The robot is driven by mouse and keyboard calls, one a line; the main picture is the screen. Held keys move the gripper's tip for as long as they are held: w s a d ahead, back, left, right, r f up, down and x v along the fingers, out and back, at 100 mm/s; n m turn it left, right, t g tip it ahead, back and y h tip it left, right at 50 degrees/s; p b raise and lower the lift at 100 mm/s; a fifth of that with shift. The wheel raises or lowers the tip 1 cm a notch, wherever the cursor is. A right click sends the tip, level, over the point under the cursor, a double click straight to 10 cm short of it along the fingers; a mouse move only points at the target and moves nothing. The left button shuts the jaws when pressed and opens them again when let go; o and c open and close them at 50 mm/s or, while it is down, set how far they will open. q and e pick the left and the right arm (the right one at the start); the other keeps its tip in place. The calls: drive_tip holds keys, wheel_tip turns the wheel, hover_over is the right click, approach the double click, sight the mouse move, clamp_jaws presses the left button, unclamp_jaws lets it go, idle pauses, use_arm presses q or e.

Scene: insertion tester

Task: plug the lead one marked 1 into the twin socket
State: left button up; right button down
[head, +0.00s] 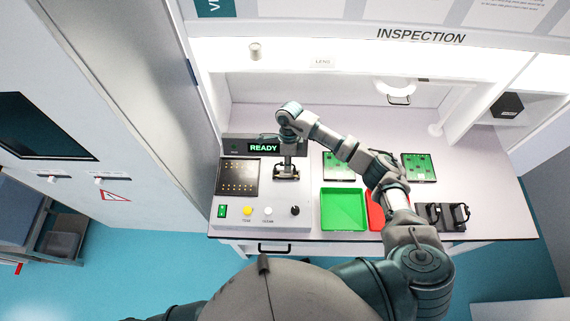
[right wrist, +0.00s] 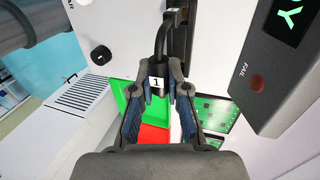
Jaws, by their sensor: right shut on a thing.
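The lead marked 1 (right wrist: 157,84) is a black plug with a white label and a black cable arching up from it. My right gripper (right wrist: 160,92) is shut on it in the right wrist view. In the head view my right gripper (head: 287,170) is over the right part of the grey tester (head: 232,222), beside its dark panel. A dark block (right wrist: 180,45) behind the cable may be the twin socket. The gripper and plug hide much there, and I cannot tell whether the plug touches the socket. My left gripper is not in view.
The tester's display (head: 250,148) reads READY. A green tray (head: 343,210) and a partly hidden red tray (head: 375,212) stand to its right. Green circuit boards (head: 419,167) lie behind. Black holders (head: 441,216) stand at the front right.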

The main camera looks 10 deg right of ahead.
drive_tip(key=shift+f, duration=0.1)
drive_tip(key=shift+a, duration=0.35)
drive_tip(key=shift+a+r, duration=0.25)
drive_tip(key=shift+a, duration=0.15)
drive_tip(key=shift+r, duration=0.4)
drive_tip(key=shift+d+r+p, duration=0.35)
drive_tip(key=shift+p, duration=0.1)
drive_tip(key=shift+d+r, duration=0.15)
drive_tip(key=shift+d, duration=0.05)
drive_tip(key=shift+d+r, duration=0.15)
drive_tip(key=shift+r, duration=0.15)
drive_tip(key=shift+r+p, duration=0.2)
drive_tip(key=shift+p, duration=0.15)
drive_tip(key=shift+a+r, duration=0.6)
drive_tip(key=shift+a, duration=0.05)
drive_tip(key=shift+d+r+p, duration=0.3)
drive_tip(key=shift+r+p, duration=0.15)
drive_tip(key=shift+r, duration=0.05)
drive_tip(key=shift+d+r, duration=0.2)
drive_tip(key=shift+r, duration=0.35)
drive_tip(key=shift+r+p, duration=0.15)
drive_tip(key=shift+p, duration=0.15)
drive_tip(key=shift+a+r, duration=0.15)
drive_tip(key=shift+a, duration=0.1)
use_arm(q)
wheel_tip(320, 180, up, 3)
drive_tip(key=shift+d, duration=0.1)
use_arm(e)
drive_tip(key=shift+a, duration=0.1)
